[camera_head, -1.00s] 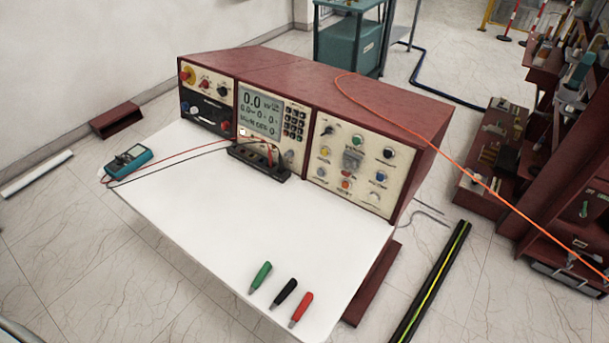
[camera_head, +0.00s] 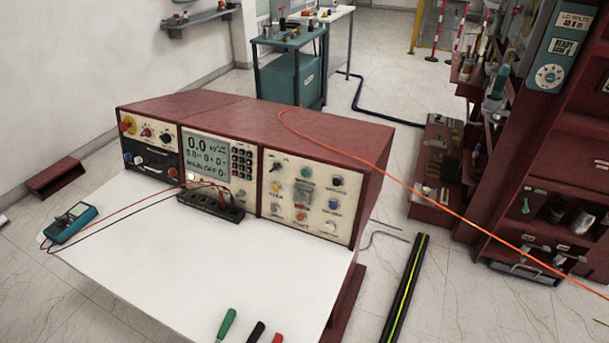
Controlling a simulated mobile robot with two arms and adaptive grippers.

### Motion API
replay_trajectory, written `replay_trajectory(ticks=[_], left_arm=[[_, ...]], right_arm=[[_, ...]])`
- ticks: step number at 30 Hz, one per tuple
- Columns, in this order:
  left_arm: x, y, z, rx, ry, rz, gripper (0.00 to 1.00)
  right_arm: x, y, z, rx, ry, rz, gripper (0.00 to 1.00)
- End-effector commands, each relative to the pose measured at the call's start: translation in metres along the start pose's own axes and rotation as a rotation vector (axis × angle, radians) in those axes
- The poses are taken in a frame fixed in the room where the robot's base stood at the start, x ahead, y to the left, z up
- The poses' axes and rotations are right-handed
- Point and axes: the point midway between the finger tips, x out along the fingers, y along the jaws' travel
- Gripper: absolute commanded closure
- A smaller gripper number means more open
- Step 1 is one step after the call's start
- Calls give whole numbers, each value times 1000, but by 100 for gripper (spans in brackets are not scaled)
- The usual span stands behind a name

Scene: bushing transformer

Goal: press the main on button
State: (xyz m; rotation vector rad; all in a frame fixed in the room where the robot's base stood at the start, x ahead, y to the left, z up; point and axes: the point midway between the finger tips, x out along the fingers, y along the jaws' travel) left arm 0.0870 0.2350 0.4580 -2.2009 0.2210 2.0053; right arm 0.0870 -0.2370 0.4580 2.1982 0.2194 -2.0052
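The red control console (camera_head: 240,113) stands on a white worktop with three cream panels facing me. Its right panel (camera_head: 262,208) carries a green button (camera_head: 304,173) at the top, plus several yellow, blue, orange, white and black buttons and knobs around a grey central part. The labels are too small to read, so I cannot tell which button is the main on. Neither of my grippers is in view.
A teal multimeter (camera_head: 72,221) with red and black leads lies on the worktop's left. A black terminal block (camera_head: 210,205) sits before the display. Green, black and red handled tools lie at the front edge. An orange cable (camera_head: 440,211) runs rightward to a red cabinet.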

Motion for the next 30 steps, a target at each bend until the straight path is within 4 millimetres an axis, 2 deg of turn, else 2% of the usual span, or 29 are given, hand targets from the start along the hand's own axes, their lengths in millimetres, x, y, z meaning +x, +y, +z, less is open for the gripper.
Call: replay_trajectory(ticks=[1,4,30], left_arm=[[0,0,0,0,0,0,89],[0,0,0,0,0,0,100],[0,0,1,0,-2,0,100]], right_arm=[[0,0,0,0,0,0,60],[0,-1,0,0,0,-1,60],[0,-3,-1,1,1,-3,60]])
